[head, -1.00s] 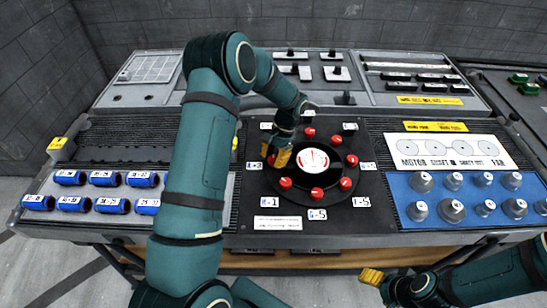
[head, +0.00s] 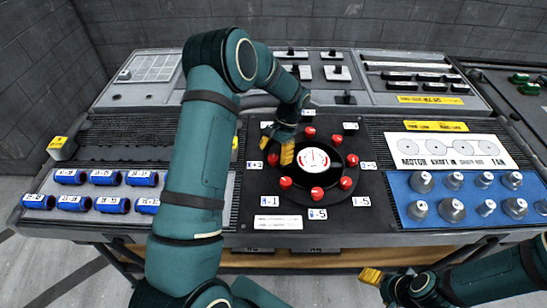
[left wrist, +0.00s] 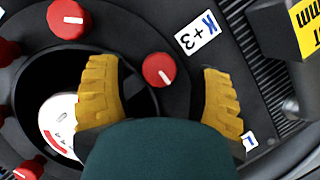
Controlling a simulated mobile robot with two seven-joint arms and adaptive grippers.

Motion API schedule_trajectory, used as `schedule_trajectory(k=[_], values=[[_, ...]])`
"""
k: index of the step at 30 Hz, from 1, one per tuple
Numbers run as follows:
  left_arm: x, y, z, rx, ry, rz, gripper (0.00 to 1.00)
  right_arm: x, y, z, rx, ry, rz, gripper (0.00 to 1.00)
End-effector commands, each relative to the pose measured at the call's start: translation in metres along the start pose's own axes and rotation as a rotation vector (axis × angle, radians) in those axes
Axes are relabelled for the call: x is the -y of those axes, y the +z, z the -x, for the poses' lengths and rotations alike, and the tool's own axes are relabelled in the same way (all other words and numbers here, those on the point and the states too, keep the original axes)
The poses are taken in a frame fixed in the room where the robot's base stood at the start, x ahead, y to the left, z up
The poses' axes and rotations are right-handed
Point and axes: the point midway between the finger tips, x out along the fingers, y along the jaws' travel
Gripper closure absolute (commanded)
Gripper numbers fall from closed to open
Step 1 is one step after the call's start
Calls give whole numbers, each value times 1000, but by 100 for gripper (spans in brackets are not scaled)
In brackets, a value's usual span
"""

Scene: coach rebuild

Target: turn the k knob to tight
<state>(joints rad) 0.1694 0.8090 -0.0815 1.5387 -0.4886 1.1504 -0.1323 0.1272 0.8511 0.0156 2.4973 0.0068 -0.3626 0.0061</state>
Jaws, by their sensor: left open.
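The K knob (left wrist: 159,69) is a red round knob with a small white mark toward its lower right, beside a white label reading "K +3" (left wrist: 197,33). It sits on the ring around a black disc (head: 335,172) with a white dial (head: 314,160). My left gripper (head: 286,154) is over the ring's left side. In the left wrist view its yellow fingertips (left wrist: 161,98) are apart, one on each side of the K knob, with no visible contact. I see no "tight" marking. My right gripper (head: 371,276) is low at the right, away from the panel; its opening is unclear.
Several other red knobs (head: 345,183) ring the dial closely. Blue cylinders (head: 105,177) stand left, and grey knobs on a blue plate (head: 460,195) stand right. A raised back panel with black switches (head: 338,73) lies behind. A black block (left wrist: 305,90) shows near the left gripper.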

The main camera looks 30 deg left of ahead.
Motion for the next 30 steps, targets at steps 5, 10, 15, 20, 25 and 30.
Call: schedule_trajectory(k=[5, 10, 15, 20, 25, 30], values=[[0, -1, 38, -5, -2, 0, 35, 0, 0, 0, 0, 0, 0, 33], [-1, 0, 71, -3, -1, -1, 35, 0, 0, 0, 0, 0, 0, 33], [0, 0, 92, 1, 0, 0, 35, 0, 0, 0, 0, 0, 0, 33], [-1, 0, 100, 2, 1, -1, 35, 0, 0, 0, 0, 0, 0, 33], [-1, 1, 101, 2, 1, -1, 35, 0, 0, 0, 0, 0, 0, 33], [-1, 1, 101, 2, 1, -1, 35, 0, 0, 0, 0, 0, 0, 33]])
